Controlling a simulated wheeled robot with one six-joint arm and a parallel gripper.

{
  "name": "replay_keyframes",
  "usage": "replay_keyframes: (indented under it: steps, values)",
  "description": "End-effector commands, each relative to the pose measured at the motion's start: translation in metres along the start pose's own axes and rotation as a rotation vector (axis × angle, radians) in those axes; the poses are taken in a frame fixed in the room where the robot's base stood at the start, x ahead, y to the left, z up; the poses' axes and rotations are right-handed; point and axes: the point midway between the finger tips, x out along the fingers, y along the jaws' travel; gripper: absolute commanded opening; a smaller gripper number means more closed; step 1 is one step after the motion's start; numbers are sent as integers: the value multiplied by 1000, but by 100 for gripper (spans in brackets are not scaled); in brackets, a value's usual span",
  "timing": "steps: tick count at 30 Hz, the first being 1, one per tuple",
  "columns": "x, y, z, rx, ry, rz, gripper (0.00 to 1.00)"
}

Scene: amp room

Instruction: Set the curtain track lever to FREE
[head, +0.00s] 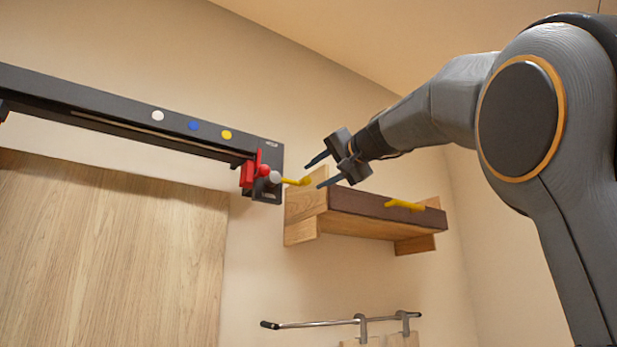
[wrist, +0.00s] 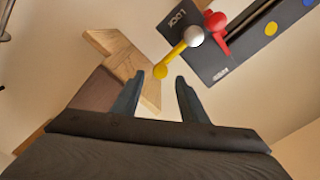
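The curtain track (head: 110,110) is a dark rail on the wall, ending in a dark plate (head: 268,193). The yellow lever (head: 297,181) sticks out from a grey-white round hub (head: 275,177) on that plate, pointing right, away from the rail. In the wrist view, the lever (wrist: 176,57) points down-left, between a corner marked LOCK (wrist: 178,18) and another label (wrist: 221,73) too small to read. My gripper (head: 314,175) is open and empty; it also shows in the wrist view (wrist: 158,80). The lever's rounded tip appears just ahead of the fingertips; contact cannot be told.
A red carriage (head: 250,172) sits beside the hub. White, blue and yellow dots mark the rail. Below my gripper, a wooden shelf (head: 305,210) with a brown front carries another yellow piece (head: 404,205). A metal rail (head: 335,322) hangs lower. A wood panel (head: 110,255) stands left.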

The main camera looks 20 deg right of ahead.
Motion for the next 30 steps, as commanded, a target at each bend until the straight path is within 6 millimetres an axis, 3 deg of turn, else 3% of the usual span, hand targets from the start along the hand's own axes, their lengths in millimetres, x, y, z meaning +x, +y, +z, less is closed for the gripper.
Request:
replay_keyframes:
  steps: [9, 22, 29, 30]
  values:
    - [45, -1, 0, 0, -3, 1, 40]
    - [55, 0, 0, -2, 0, 2, 40]
    - [55, 1, 0, -1, 0, 2, 1]
    - [55, 1, 0, -1, 0, 2, 0]
